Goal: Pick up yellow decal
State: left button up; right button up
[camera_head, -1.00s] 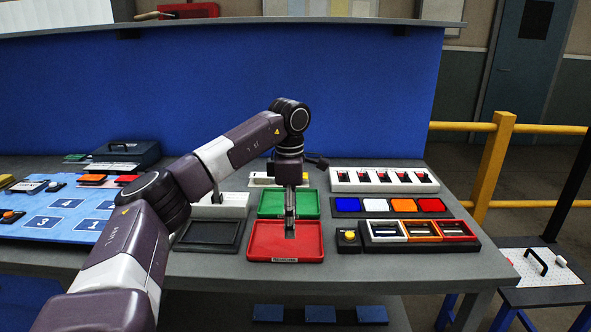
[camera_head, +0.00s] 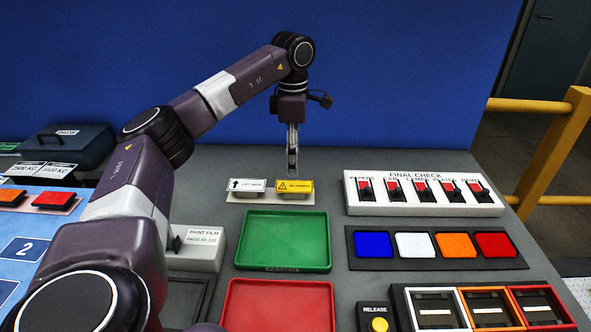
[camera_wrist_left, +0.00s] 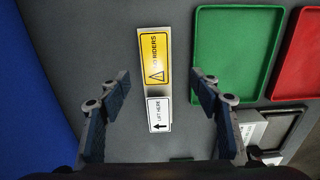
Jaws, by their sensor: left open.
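The yellow decal (camera_head: 293,187), with a warning triangle and "No riders" lettering, lies beside the white "Lift here" decal (camera_head: 247,186) on a light backing strip, behind the green tray. In the left wrist view the yellow decal (camera_wrist_left: 155,57) is above the white decal (camera_wrist_left: 158,113). My left gripper (camera_head: 292,165) points down above the yellow decal. In the left wrist view its fingers (camera_wrist_left: 159,85) are spread wide on either side of the strip, with nothing between them at finger height. My right gripper is not in view.
A green tray (camera_head: 246,263) and a red tray (camera_head: 232,300) sit in front of the decals. A switch panel (camera_head: 420,208) and a row of coloured pads (camera_head: 391,244) stand to the right. A blue wall (camera_head: 400,90) rises behind.

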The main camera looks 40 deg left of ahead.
aim_at(294, 186)
pick_arm(q)
jog(key=shift+w+a+f, duration=0.15)
jog(key=shift+w, duration=0.05)
jog(key=shift+f, duration=0.35)
jog(key=shift+s+f, duration=0.15)
jog(key=shift+f, duration=0.65)
jog(key=f, duration=0.1)
jog(key=f+p, duration=0.1)
jog(key=f, duration=0.2)
jog(key=shift+w+f, duration=0.3)
jog(key=shift+w, duration=0.05)
jog(key=shift+f, duration=0.15)
jog(key=c, duration=0.6)
jog(key=shift+c, duration=1.3)
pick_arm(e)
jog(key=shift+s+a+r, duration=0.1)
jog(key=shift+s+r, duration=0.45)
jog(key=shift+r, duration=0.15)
